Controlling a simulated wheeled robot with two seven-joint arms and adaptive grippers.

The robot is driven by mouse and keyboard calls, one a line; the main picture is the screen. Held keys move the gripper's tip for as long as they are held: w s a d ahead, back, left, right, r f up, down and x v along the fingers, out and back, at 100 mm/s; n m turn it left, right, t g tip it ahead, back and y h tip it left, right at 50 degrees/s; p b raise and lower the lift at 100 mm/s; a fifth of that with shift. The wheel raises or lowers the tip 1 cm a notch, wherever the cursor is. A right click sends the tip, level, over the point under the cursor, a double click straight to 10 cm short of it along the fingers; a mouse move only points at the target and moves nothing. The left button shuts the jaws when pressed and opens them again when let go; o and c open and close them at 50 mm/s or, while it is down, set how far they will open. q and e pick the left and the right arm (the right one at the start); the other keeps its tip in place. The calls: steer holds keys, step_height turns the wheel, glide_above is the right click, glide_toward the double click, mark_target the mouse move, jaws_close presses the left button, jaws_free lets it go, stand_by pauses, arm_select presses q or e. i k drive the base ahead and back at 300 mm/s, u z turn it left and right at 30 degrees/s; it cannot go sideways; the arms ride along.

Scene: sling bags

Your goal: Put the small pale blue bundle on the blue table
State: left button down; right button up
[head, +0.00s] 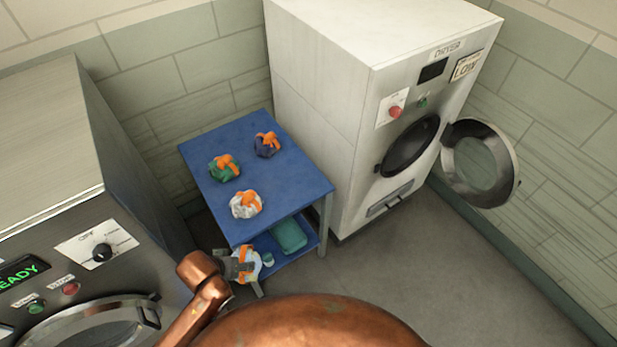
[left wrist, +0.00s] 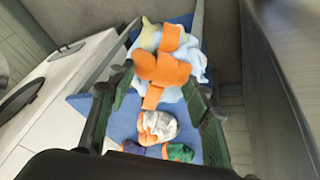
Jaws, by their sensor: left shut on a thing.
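My left gripper (head: 246,264) is shut on the small pale blue bundle (left wrist: 192,88), which has a wide orange strap. It shows between the fingers in the left wrist view (left wrist: 160,100). In the head view the bundle is small and partly hidden by the gripper, in front of the near edge of the blue table (head: 290,180). On the tabletop sit a white bundle (head: 240,209), a green bundle (head: 220,174) and a dark navy bundle (head: 265,149), each with orange on it. My right gripper is not in view.
A white dryer (head: 335,110) with its round door (head: 482,165) open stands right of the table. A washer-like machine (head: 60,190) stands at left. A teal container (head: 289,236) is on the table's lower shelf. The tabletop's right side is clear.

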mark_target(294, 181)
steer(key=z, duration=0.6)
steer(key=i, duration=1)
steer(key=u, duration=0.05)
